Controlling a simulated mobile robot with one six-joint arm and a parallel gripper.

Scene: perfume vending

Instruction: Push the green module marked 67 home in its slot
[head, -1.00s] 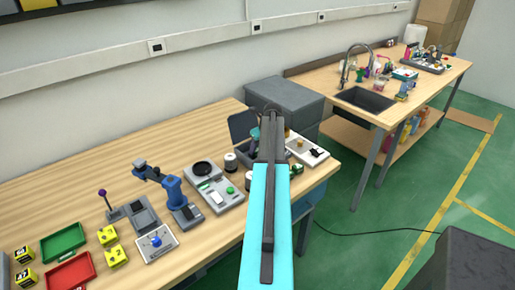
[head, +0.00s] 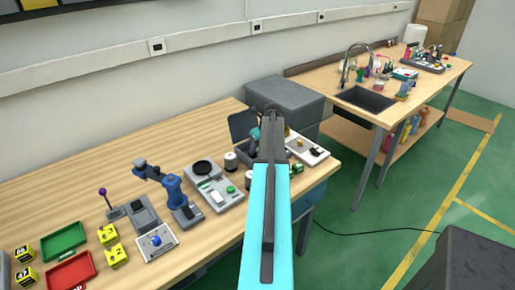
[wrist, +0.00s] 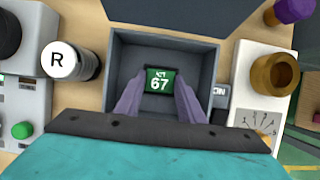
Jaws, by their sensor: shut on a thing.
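The green module marked 67 (wrist: 159,81) shows in the wrist view, its white number facing the camera. It is between the two fingertips of my gripper (wrist: 160,92), which is shut on it. The module is inside a grey open-topped square box (wrist: 205,56), over its dark floor. I cannot tell how deep the module is seated, and its underside is hidden. In the head view my own arm covers the gripper and the module.
In the wrist view a white jar marked R (wrist: 58,60) stands left of the box, and a panel with a dial (wrist: 262,122) and a brown ring-shaped part (wrist: 275,74) is on the right. The wooden bench (head: 110,165) holds several devices and trays.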

